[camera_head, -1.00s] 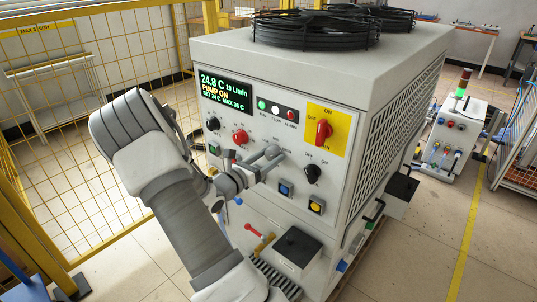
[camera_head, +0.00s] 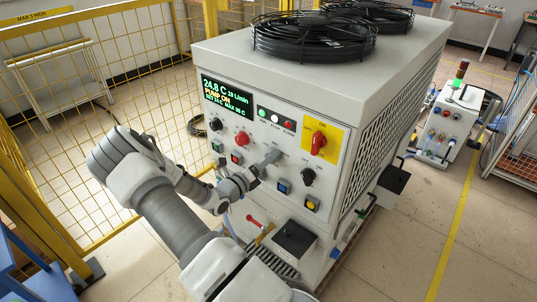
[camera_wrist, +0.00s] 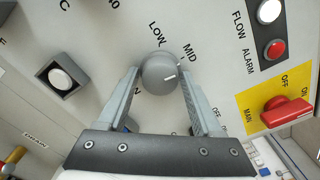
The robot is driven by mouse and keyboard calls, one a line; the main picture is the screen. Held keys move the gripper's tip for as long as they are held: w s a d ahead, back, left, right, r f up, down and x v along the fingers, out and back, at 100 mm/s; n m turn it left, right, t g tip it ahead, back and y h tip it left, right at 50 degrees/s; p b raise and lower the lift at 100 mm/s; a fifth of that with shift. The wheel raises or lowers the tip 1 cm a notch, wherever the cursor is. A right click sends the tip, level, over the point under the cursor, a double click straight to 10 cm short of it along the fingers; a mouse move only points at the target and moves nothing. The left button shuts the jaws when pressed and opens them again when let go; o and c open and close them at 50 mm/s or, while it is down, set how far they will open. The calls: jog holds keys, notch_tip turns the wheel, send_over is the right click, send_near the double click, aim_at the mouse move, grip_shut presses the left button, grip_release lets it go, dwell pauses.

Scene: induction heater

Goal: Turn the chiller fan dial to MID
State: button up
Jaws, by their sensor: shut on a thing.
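The chiller fan dial (camera_wrist: 158,72) is a round grey knob with a short white mark on its face. In the wrist view the mark lies on the right of the face, near the tick by the MID label (camera_wrist: 190,53); I cannot tell if they line up exactly. The LOW label (camera_wrist: 157,32) is above the knob. My gripper (camera_wrist: 160,78) has one finger on each side of the dial and is shut on it.
A red main switch (camera_head: 318,143) on a yellow plate is right of the dial. A yellow mesh fence (camera_head: 90,110) stands to the left.

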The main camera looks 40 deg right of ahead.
jog(key=shift+n+p, duration=0.35)
jog(key=shift+n, duration=0.25)
jog(key=o, duration=1.2)
jog(key=shift+a, duration=0.1)
jog(key=s+a, duration=0.1)
jog(key=a, duration=1.6)
jog(key=shift+s, duration=0.25)
jog(key=shift+a, duration=0.1)
